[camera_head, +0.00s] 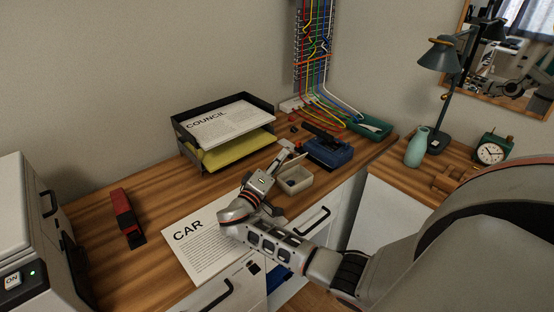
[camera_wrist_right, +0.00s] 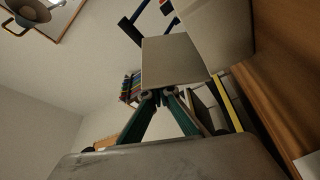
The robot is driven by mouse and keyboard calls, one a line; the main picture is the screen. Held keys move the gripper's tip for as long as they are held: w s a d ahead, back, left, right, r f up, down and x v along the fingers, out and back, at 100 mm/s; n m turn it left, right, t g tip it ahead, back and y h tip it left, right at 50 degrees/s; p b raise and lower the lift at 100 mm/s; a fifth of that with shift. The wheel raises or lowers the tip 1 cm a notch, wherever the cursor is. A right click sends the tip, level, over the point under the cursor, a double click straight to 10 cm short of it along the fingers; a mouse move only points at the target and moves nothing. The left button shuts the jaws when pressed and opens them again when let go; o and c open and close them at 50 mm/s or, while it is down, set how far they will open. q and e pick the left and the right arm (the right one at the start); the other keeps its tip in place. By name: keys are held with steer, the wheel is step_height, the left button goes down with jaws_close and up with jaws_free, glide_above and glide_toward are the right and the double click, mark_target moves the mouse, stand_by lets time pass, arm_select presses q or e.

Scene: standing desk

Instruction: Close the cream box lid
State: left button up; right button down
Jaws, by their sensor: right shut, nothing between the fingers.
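The cream box (camera_head: 296,184) stands on the wooden desk near its front edge, with a dark blue item inside. Its lid (camera_head: 291,163) stands raised at the back, partly hidden by my right gripper. My right gripper (camera_head: 279,155) is at the left side of the box, by the lid, shut and empty. In the right wrist view its fingertips (camera_wrist_right: 163,97) meet just below a flat beige panel (camera_wrist_right: 173,60), which looks like the lid. I cannot tell whether they touch it. My left gripper is not in view.
A blue box (camera_head: 330,153) stands just right of the cream box, and a green tray (camera_head: 370,128) behind it. A black paper tray (camera_head: 225,135) stands behind my gripper. A CAR sheet (camera_head: 195,240) lies under my arm. A red and black object (camera_head: 127,218) lies left.

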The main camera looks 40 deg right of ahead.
steer(key=shift+s, duration=0.5)
stand_by(0.5)
steer(key=shift+r, duration=0.15)
